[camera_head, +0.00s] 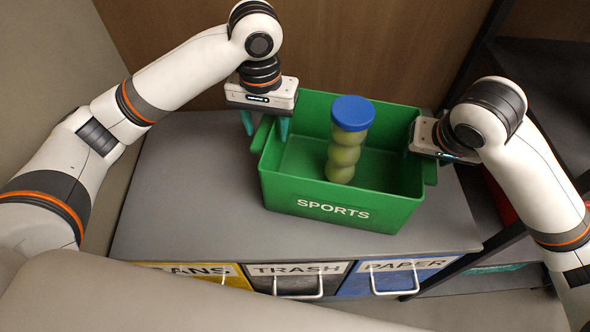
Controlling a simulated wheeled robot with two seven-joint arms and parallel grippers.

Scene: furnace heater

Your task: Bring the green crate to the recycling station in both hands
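The green crate (292,190), marked SPORTS, stands upright on the grey top (190,200) of the recycling station, toward its right side. A clear tube of yellow-green balls with a blue lid (352,113) stands inside the crate. My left gripper (266,131) points down at the crate's left end, its teal fingers apart on either side of the left handle. My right gripper (409,152) is at the crate's right end, near the right handle (430,170). Its fingers are mostly hidden, so its grip is unclear.
The station's front has bins labelled CANS (200,270), TRASH (298,270) and PAPER (405,266), with white handles. The grey top is clear left of the crate. A brown wall stands close behind. A dark shelf frame (545,75) stands at the right.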

